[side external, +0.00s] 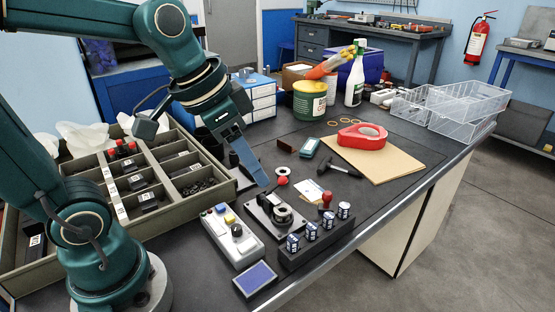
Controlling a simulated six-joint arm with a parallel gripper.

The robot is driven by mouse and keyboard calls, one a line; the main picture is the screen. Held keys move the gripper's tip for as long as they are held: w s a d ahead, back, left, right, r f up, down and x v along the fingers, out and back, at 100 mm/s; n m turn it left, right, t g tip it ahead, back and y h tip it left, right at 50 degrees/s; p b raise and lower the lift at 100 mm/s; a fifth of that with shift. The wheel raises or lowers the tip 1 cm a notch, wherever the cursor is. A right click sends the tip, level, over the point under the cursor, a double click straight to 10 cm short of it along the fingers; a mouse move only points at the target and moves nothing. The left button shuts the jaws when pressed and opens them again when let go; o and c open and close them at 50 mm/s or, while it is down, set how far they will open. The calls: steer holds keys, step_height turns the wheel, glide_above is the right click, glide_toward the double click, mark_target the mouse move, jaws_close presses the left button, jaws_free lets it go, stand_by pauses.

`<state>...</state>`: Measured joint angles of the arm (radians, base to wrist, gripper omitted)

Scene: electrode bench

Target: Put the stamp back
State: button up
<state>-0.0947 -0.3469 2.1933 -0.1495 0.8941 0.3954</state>
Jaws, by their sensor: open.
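A small stamp-like object (326,200) with a red rounded top stands upright just behind the black rack of cylinders. I cannot be sure it is the stamp. My gripper (266,183) is open and points down above the bench, left of that object and apart from it. No object shows between its fingers. A blue pad (255,278) in a dark frame lies at the bench's front edge.
A grey control box (232,236) and a black rack (314,246) of several cylinders flank the fixture. A compartment tray (236,196) fills the left. A hammer (340,168), a red tape dispenser (361,137) and a brown envelope (385,160) lie behind. The right front bench is clear.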

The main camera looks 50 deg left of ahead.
steer(key=s+f+n+y, duration=0.1)
steer(key=s+f+n, duration=0.1)
steer(key=s, duration=0.5)
steer(key=shift+a+n+t, duration=0.15)
steer(key=shift+n+t, duration=0.15)
steer(key=shift+t, duration=0.1)
